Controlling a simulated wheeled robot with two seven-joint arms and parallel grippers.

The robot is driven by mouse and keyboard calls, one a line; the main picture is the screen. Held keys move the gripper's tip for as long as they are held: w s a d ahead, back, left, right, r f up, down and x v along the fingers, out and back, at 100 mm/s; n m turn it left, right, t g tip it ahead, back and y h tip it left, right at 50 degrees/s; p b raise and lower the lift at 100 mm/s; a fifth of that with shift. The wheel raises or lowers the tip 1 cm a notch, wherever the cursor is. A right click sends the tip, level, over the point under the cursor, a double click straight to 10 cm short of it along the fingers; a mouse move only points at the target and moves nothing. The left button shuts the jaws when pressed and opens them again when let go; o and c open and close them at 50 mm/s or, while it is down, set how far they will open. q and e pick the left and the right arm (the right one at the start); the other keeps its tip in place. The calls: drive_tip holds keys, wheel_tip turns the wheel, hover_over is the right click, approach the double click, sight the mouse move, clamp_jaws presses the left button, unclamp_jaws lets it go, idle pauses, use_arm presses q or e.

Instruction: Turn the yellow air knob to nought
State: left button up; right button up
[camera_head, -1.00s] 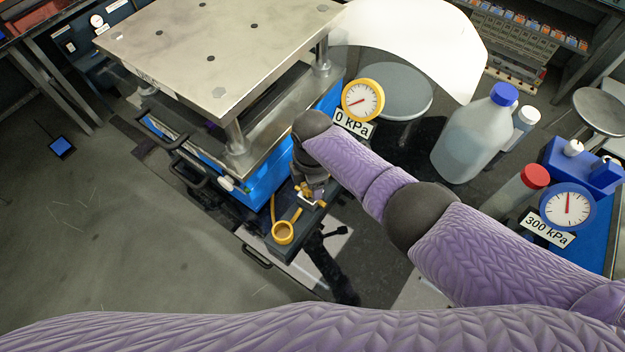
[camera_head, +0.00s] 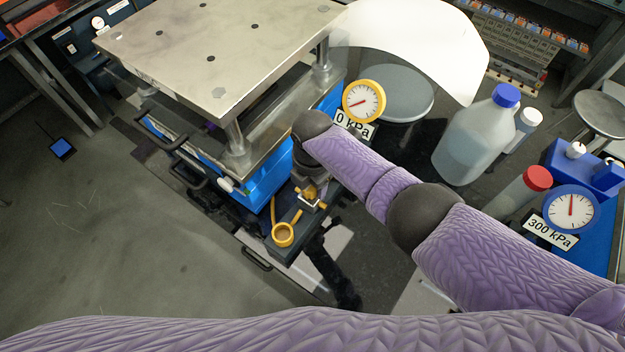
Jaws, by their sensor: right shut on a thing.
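The yellow air knob (camera_head: 309,192) sits on the dark bracket (camera_head: 284,245) at the right side of the press. My right gripper (camera_head: 310,187) reaches down over it and is shut on it; the wrist and forearm hide part of the knob and the fingers. The yellow-rimmed gauge (camera_head: 364,101) stands just behind, its needle pointing to the lower left, with a label reading "0 kPa". A yellow ring (camera_head: 284,235) with a yellow tube lies at the bracket's near end. My left gripper is not in view.
The steel press plate (camera_head: 215,50) stands at the upper left. To the right are a jug with a blue cap (camera_head: 475,140), a red-capped bottle (camera_head: 525,190) and a blue-rimmed gauge (camera_head: 571,209) labelled "300 kPa". Open floor lies at the left.

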drive_tip(key=o, duration=1.3)
wheel_tip(320, 180, up, 9)
drive_tip(key=p, duration=0.3)
drive_tip(key=shift+r, duration=0.45)
